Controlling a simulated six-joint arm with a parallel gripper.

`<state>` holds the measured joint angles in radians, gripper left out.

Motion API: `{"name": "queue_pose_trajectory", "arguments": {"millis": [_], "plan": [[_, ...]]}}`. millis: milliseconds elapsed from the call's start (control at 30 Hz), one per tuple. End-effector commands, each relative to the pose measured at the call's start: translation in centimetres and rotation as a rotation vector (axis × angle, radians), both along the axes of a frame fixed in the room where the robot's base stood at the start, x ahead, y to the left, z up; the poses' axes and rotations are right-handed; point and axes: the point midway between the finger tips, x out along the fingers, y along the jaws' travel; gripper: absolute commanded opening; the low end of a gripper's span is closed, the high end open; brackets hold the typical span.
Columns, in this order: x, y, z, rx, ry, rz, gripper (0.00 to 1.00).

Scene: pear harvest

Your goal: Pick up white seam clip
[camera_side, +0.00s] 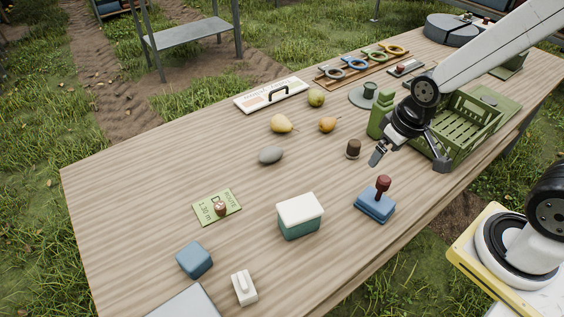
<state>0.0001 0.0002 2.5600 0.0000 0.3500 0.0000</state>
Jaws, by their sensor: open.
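A small white block with a raised ridge on top, which looks like the white seam clip (245,290), lies on the wooden table near the front left edge. Nothing covers it. My gripper (409,161) is open and empty, pointing down above the right part of the table. It is far from the white clip, up and to the right of it in the picture. A small dark brown cylinder (353,148) stands just left of the gripper.
A blue block (195,259) and a grey panel (190,303) lie close to the clip. A white-lidded green box (300,216) and a blue stamp-like block with a red handle (376,200) stand between clip and gripper. A green crate (452,140) sits behind the gripper.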

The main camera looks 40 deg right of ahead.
Motion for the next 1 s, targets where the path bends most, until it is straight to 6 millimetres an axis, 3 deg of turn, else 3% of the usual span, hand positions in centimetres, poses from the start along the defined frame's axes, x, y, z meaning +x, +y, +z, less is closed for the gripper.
{"name": "queue_pose_trajectory", "arguments": {"millis": [367, 567, 1000], "plan": [[-0.7, 1.9, -1.5, 0.077, 0.102, -0.083, 1.0], [-1.7, 5.2, -3.5, 0.195, 0.259, -0.211, 1.0], [-3.6, 14.3, -7.0, 0.481, 0.627, -0.542, 1.0]]}}
